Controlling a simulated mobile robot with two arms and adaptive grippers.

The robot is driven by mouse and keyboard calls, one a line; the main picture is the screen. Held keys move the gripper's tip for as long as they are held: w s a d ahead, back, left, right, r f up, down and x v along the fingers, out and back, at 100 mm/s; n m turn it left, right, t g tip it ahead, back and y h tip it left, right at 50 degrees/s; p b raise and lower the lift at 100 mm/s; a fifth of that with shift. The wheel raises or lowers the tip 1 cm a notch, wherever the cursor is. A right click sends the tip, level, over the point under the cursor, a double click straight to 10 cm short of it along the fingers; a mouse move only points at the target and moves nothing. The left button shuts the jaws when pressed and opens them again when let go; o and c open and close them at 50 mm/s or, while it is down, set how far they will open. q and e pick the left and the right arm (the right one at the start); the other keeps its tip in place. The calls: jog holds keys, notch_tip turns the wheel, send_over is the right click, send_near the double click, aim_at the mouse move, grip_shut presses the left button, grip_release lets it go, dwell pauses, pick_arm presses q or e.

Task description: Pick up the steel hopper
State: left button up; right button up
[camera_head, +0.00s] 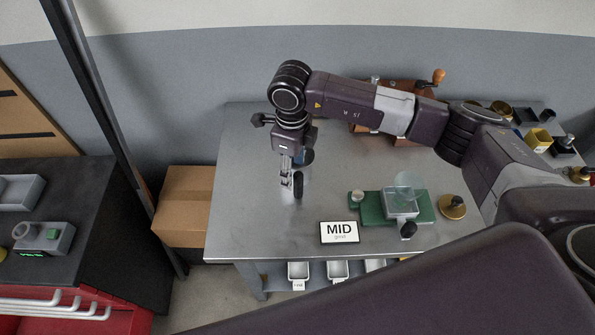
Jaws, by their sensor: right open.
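My right gripper (291,182) points down over the left part of the grey metal table (330,185), its fingers open. A small bluish thing (308,157) shows just behind the gripper and is mostly hidden by it. I cannot tell for sure which thing is the steel hopper. A steel box-shaped part (400,206) with a clear round disc (409,183) above it sits on a green base (370,211), to the right of the gripper and apart from it. My left gripper is out of view.
A brass weight-like piece (452,207) is right of the green base. A wooden-handled crank (437,77) shows behind my right arm. Several small containers crowd the back right. A cardboard box (185,196) stands left of the table.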

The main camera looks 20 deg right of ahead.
notch_tip(320, 180, down, 5)
jog(key=p, duration=0.2)
jog(key=shift+s+f+p, duration=0.1)
jog(key=shift+f+p, duration=0.05)
jog(key=shift+p, duration=0.25)
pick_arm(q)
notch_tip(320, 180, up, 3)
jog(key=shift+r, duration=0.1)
pick_arm(e)
jog(key=shift+f, duration=0.35)
jog(key=shift+c, duration=0.4)
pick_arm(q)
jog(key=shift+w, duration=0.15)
pick_arm(e)
grip_shut()
